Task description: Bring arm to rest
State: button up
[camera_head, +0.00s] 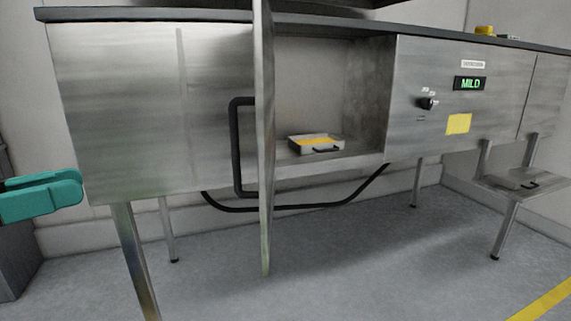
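My gripper (72,186) shows at the left edge as teal fingers, in front of the left side of the steel cabinet. The two fingers look close together, but a gap between their tips is hard to make out. I see nothing held at the tips. The rest of my arm is out of view.
A steel cabinet (130,110) on legs has its door (265,150) standing open, with a black handle (235,150). Inside sits a tray (316,145) with yellow contents. A knob (427,103) and a green "MILD" display (470,84) are on the right. A shelf (515,188) juts out low right.

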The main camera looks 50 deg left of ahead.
jog(key=w+d+f+n+g+h+p, duration=0.15)
jog(key=w+d+f, duration=0.25)
jog(key=w+f, duration=0.55)
jog(key=w+d+f+g+h, duration=0.1)
jog(key=w+d+f+g, duration=0.25)
jog(key=w+f, duration=0.55)
jog(key=w+d+f+g, duration=0.2)
jog(key=w+d+f, duration=0.25)
jog(key=d, duration=0.25)
jog(key=w+d+f+g+h, duration=0.1)
jog(key=w+d+f, duration=0.3)
jog(key=d+f, duration=0.25)
jog(key=w+d+f+g, duration=0.2)
jog(key=w+d+f, duration=0.2)
jog(key=d, duration=0.4)
jog(key=s+d+f+g+p, duration=0.15)
jog(key=d+f, duration=0.25)
jog(key=d, duration=0.4)
jog(key=s+d+f+g, duration=0.15)
jog(key=d+f, duration=0.25)
jog(key=d, duration=0.5)
jog(key=s+d+f+g+p, duration=0.15)
jog(key=d+f, duration=0.25)
jog(key=d, duration=0.4)
jog(key=s+d+f+m+g+y, duration=0.1)
jog(key=s+d+f+g+y, duration=0.1)
jog(key=s+d, duration=1.3)
jog(key=shift+s+d+m+y+p, duration=0.35)
jog(key=shift+s+y, duration=0.3)
jog(key=shift+s, duration=0.6)
